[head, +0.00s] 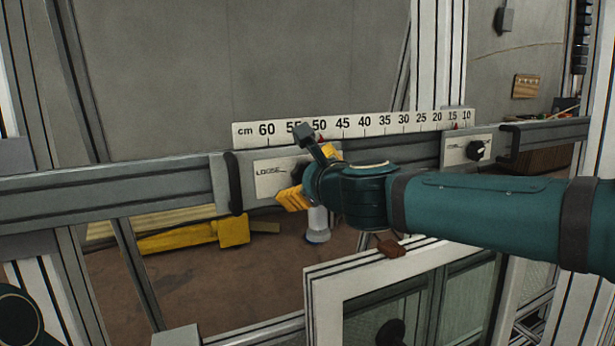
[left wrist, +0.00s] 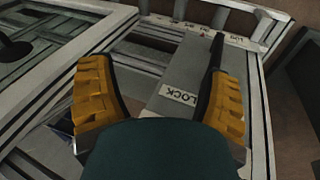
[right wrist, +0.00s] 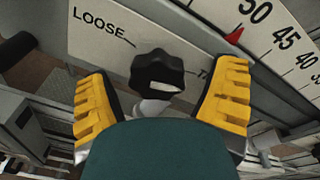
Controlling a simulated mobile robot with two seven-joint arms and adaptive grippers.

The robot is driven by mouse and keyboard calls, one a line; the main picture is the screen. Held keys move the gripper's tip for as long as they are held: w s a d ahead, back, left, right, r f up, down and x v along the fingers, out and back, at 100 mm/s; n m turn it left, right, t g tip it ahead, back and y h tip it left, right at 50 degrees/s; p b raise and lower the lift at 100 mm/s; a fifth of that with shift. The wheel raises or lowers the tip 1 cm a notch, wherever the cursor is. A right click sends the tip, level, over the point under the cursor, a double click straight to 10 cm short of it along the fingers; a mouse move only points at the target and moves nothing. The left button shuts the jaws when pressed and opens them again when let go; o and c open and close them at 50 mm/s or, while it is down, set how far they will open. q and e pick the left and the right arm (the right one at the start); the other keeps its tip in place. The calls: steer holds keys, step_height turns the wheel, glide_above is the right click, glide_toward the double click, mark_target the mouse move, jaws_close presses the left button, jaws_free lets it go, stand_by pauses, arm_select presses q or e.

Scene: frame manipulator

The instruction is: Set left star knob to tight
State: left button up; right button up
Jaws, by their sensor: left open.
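The left star knob is black with a white mark, and shows in the right wrist view (right wrist: 157,75) on a white plate (right wrist: 105,45). The plate reads LOOSE at left; the word at right, starting with T, is partly hidden by a finger. The white mark points roughly right. In the head view my right gripper mostly hides this knob. My right gripper (right wrist: 162,70) is open, its yellow fingers on either side of the knob; contact cannot be told. My left gripper (left wrist: 160,68) is open and empty before a grey part labelled LOCK (left wrist: 180,95).
A ruler (head: 350,125) with red markers runs above the rail. A second black knob (head: 477,150) sits on a plate at right. A white-framed panel (head: 325,290) stands below my right arm. A yellow tool-like object (head: 190,236) lies low behind the rail.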

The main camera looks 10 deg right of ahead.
steer(key=v, duration=1.2)
steer(key=shift+a, duration=0.1)
